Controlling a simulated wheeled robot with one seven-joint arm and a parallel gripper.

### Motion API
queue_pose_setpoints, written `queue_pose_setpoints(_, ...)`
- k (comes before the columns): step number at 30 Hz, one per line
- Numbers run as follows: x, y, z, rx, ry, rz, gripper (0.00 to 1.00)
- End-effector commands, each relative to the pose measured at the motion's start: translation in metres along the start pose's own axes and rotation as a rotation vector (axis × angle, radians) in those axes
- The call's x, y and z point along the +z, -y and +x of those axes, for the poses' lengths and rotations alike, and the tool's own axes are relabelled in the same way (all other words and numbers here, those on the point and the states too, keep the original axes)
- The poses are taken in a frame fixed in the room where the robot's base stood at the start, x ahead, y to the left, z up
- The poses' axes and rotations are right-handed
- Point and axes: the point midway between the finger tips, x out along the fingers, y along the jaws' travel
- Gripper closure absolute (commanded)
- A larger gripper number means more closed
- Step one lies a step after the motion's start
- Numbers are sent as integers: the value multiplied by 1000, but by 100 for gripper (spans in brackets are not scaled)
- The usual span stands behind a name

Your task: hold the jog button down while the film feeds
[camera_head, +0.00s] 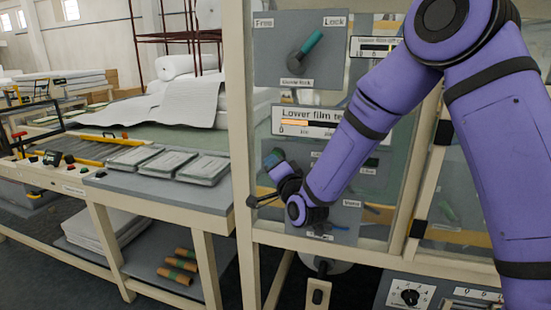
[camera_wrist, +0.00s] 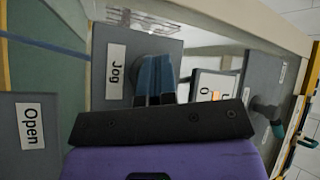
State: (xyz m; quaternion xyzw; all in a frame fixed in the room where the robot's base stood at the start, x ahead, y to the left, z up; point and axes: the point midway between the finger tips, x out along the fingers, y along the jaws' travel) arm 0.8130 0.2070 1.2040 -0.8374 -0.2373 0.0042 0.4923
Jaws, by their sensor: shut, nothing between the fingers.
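The grey jog panel with its white "Jog" label (camera_wrist: 116,70) is in the wrist view, left of my fingers. My gripper (camera_wrist: 155,64) is shut and empty, its blue fingers pointing at the panel right beside that label. The jog button is mostly hidden behind the fingers, and I cannot tell whether they touch or press it. In the head view my gripper (camera_head: 274,163) is at the left edge of the lower control panels, with my arm covering part of them. White film or wadding (camera_head: 190,102) lies on the machine bed at left.
A "Free/Lock" panel with a teal-handled lever (camera_head: 311,42) is above. The "Lower film" display (camera_head: 305,120) sits between it and my gripper. An "Open" label (camera_wrist: 30,126) is close by in the wrist view. Grey trays (camera_head: 202,169) stand on the table at left.

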Motion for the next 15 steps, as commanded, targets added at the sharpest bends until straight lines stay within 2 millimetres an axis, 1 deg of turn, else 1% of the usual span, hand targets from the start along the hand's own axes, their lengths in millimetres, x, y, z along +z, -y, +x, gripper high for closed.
queue_pose_setpoints(8, 6, 6, -9, -1, 0, -1, 100)
queue_pose_setpoints(15, 7, 7, -10, 0, 0, 0, 100)
